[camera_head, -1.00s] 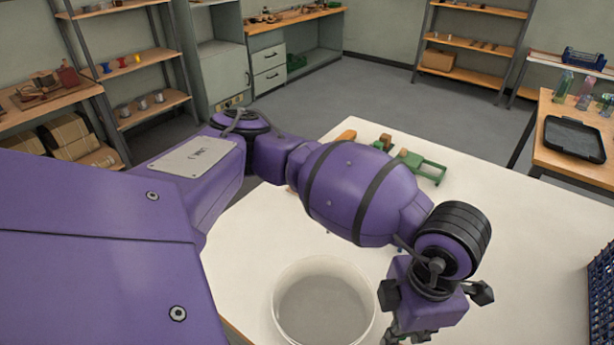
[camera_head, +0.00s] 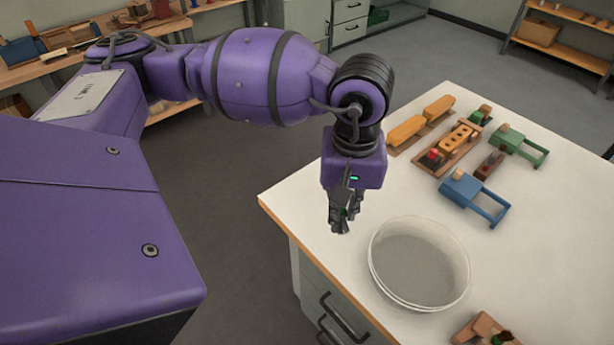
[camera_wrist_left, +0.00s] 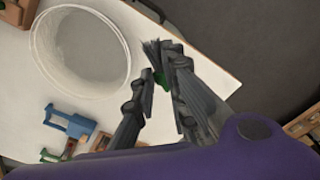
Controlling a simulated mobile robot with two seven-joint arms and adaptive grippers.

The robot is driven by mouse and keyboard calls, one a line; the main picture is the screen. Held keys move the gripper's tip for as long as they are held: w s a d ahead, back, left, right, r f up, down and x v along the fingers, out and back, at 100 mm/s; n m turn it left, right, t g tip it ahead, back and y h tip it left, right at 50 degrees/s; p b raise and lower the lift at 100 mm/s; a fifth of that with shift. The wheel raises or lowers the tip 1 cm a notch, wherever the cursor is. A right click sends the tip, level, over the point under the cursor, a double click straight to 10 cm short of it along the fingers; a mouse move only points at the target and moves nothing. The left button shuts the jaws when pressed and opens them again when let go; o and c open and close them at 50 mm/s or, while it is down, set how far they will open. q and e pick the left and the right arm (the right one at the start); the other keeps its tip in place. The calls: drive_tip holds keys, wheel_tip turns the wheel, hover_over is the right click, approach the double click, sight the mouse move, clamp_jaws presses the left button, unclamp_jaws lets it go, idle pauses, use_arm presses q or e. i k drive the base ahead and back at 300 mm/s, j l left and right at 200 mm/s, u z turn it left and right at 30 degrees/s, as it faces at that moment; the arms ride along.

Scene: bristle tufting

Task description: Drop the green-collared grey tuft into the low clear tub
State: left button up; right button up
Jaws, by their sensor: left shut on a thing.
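My left gripper (camera_head: 342,222) is shut on the green-collared grey tuft, above the left corner of the white table. In the left wrist view the tuft (camera_wrist_left: 153,52) shows grey bristles and a bit of green collar between the fingertips (camera_wrist_left: 164,68). In the head view the fingers mostly hide the tuft. The low clear tub (camera_head: 418,262) stands on the table to the right of the gripper and nearer the front, apart from it. The tub also shows in the left wrist view (camera_wrist_left: 38,48), left of the fingers. Its inside looks empty. My right gripper is not in view.
Behind the tub lie a blue fixture (camera_head: 470,192), a green fixture (camera_head: 512,142) and a wooden block with holes (camera_head: 462,137). A brown wooden piece (camera_head: 480,330) sits in front of the tub. The table's left edge (camera_head: 300,240) is close to the gripper.

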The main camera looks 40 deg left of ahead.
sight(391, 276)
drive_tip(key=i+j, duration=0.1)
drive_tip(key=j, duration=0.6)
drive_tip(key=i+j, duration=0.1)
drive_tip(key=j, duration=0.6)
drive_tip(key=j+z, duration=0.1)
drive_tip(key=z, duration=1.5)
